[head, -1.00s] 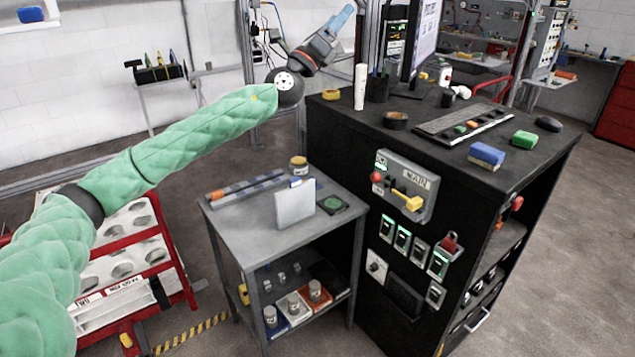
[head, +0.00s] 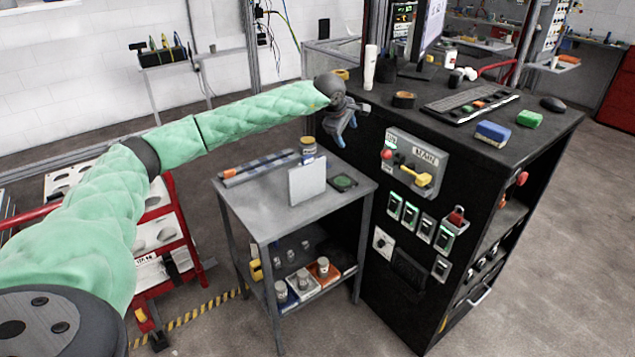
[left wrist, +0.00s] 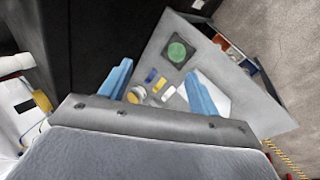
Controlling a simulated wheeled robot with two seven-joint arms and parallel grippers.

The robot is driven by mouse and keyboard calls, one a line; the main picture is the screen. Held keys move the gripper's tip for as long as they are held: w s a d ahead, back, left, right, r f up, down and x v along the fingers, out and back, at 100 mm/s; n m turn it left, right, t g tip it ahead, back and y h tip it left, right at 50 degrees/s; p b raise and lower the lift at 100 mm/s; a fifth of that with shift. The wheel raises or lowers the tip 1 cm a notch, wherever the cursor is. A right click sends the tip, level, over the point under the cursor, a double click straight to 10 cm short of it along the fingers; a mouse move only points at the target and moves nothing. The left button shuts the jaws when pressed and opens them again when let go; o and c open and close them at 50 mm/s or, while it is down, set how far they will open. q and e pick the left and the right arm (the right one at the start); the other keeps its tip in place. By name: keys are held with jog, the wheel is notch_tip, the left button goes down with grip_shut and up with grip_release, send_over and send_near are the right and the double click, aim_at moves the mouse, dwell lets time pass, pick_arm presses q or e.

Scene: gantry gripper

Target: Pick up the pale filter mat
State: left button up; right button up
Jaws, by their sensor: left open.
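The pale filter mat (head: 308,181) looks like a thin, pale grey square panel standing upright on the small grey table. In the left wrist view the pale mat (left wrist: 214,91) shows beside the right-hand finger, which partly covers it. My left gripper (head: 344,128) is above the back right of the table, higher than the mat and apart from it. Its blue fingers point down. In the left wrist view the left gripper (left wrist: 160,88) is open with nothing held between its fingers. My right gripper is out of view.
The grey table (head: 258,219) also holds a jar (head: 308,146), a dark pad with a green disc (head: 343,182) and a long rack (head: 256,166). The tall black cabinet (head: 375,215) stands close on the right, with a yellow-handled switch panel (head: 412,160).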

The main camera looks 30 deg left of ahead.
aim_at(307, 156)
pick_arm(q)
jog(key=shift+s+a+f+m+g+y+p, duration=0.2)
jog(key=shift+s+a+f+m+g+y, duration=0.5)
jog(key=shift+s+a, duration=0.55)
jog(key=shift+s+a+f+m+g+y+p, duration=0.25)
jog(key=shift+s+a+f+m+g+y, duration=0.5)
jog(key=shift+a, duration=0.85)
jog(key=shift+s+a+f+m+g+y+p, duration=0.3)
jog(key=shift+s+a+f+g+y, duration=0.45)
jog(key=shift+s+a, duration=0.6)
jog(key=p+x, duration=0.1)
jog(key=x, duration=0.1)
jog(key=p+x, duration=0.1)
jog(key=x, duration=0.1)
jog(key=shift+w+a+r+p, duration=0.1)
jog(key=shift+a+r+p, duration=0.05)
jog(key=shift+a+p, duration=0.15)
jog(key=shift+a+f, duration=0.1)
jog(key=shift+f, duration=0.35)
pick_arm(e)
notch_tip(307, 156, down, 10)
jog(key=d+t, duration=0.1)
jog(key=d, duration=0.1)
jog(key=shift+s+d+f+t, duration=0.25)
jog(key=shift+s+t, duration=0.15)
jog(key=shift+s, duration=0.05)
pick_arm(q)
jog(key=c, duration=1.3)
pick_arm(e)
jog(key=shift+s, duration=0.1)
